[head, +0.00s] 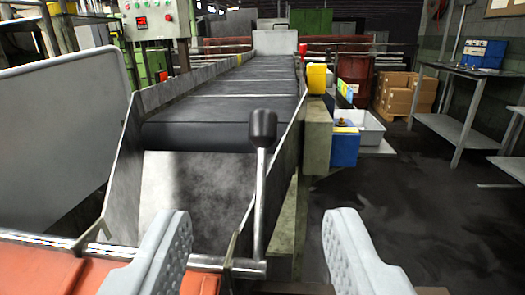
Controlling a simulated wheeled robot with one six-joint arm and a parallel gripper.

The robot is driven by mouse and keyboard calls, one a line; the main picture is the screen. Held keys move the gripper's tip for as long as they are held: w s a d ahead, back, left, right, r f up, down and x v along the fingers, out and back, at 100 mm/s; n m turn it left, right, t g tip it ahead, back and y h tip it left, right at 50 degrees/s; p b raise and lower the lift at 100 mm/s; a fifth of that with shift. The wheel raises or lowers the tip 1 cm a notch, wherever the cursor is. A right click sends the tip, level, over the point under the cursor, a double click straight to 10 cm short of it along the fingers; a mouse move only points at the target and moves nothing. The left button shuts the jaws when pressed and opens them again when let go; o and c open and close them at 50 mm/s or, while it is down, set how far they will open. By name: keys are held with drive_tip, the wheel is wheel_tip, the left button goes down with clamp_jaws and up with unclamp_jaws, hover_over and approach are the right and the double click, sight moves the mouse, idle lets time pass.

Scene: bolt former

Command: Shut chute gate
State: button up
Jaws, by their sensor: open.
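A lever with a black knob (263,128) and a bright metal rod (261,195) stands nearly upright at the chute's right front. Its foot meets a horizontal metal bar low in the view. Behind it the bare metal chute plate (185,190) slopes down from the conveyor's end, between two side walls. I cannot tell which part is the gate itself. My gripper (262,214) is open, with one pale grey finger on each side of the lever in the picture. The lever appears beyond the fingers, and neither finger visibly touches it. Nothing is held.
A dark conveyor belt (225,110) runs away behind the chute. A large grey panel (55,140) stands at left, above orange surfaces (35,272). A yellow and blue unit (345,147) and a grey bin (363,127) are right of the conveyor. Dark floor (430,215) lies open at right.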

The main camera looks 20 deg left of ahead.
sight(262, 125)
drive_tip(key=shift+y, duration=0.3)
drive_tip(key=x, duration=0.6)
drive_tip(key=f+x, duration=0.1)
drive_tip(key=x, duration=0.5)
drive_tip(key=f+x, duration=0.1)
drive_tip(key=x, duration=0.6)
drive_tip(key=shift+w+d+f, duration=0.2)
drive_tip(key=shift+d, duration=0.25)
clamp_jaws()
